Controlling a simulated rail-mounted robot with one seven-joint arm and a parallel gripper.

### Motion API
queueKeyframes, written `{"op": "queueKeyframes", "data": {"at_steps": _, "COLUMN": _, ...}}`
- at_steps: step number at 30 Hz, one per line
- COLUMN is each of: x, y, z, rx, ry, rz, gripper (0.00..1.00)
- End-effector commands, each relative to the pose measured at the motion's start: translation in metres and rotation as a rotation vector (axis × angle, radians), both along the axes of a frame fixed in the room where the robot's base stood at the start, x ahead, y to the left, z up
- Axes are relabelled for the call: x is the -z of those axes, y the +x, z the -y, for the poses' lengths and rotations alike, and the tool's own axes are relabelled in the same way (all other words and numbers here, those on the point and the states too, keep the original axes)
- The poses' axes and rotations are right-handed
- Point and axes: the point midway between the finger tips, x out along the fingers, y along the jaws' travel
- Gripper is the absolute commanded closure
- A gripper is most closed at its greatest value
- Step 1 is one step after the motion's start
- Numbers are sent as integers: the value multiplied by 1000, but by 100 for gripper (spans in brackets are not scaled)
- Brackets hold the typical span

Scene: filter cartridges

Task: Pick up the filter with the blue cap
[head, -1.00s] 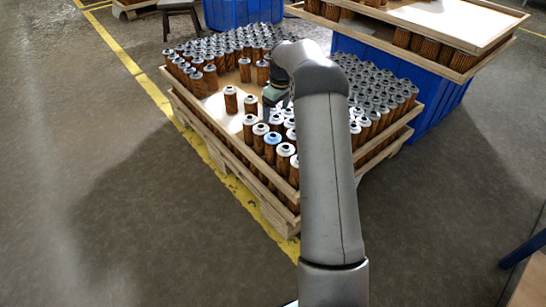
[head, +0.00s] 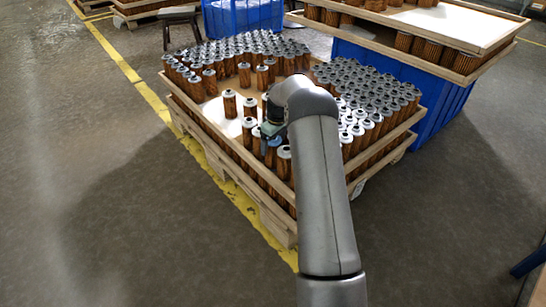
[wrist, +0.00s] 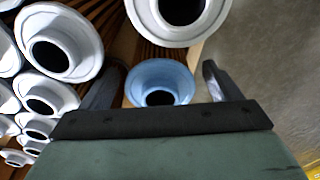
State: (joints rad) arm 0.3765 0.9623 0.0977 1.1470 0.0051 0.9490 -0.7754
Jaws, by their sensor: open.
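The filter with the blue cap (wrist: 160,80) shows in the wrist view between my two open fingers, with its dark centre hole facing up. In the head view its blue cap (head: 275,142) is partly hidden under my gripper (head: 270,134), near the front-left edge of the crate. My gripper (wrist: 162,72) is open and empty, with one finger on each side of the blue cap. I cannot tell how far down the fingers reach beside it.
White-capped filters (wrist: 62,42) crowd close on the left in the wrist view, and another white-capped filter (wrist: 180,12) stands just beyond the blue one. The wooden crate's rim (head: 228,128) runs along the front left. Blue bins (head: 425,112) stand behind.

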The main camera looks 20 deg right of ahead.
Motion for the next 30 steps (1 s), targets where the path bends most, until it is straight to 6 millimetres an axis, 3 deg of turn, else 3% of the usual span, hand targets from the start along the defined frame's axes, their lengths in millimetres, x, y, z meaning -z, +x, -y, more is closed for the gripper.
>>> {"op": "queueKeyframes", "data": {"at_steps": 1, "x": 12, "y": 1, "z": -1, "rx": -1, "ry": 1, "rz": 0, "gripper": 16}}
{"op": "queueKeyframes", "data": {"at_steps": 3, "x": 16, "y": 2, "z": -1, "rx": -1, "ry": -1, "rz": 1, "gripper": 16}}
{"op": "queueKeyframes", "data": {"at_steps": 10, "x": 15, "y": 3, "z": -1, "rx": -1, "ry": -1, "rz": 1, "gripper": 19}}
{"op": "queueKeyframes", "data": {"at_steps": 15, "x": 15, "y": 3, "z": -1, "rx": -1, "ry": -1, "rz": 1, "gripper": 66}}
{"op": "queueKeyframes", "data": {"at_steps": 25, "x": 11, "y": 3, "z": -1, "rx": -1, "ry": -1, "rz": 3, "gripper": 66}}
{"op": "queueKeyframes", "data": {"at_steps": 30, "x": -15, "y": 3, "z": -1, "rx": -1, "ry": -1, "rz": 4, "gripper": 66}}
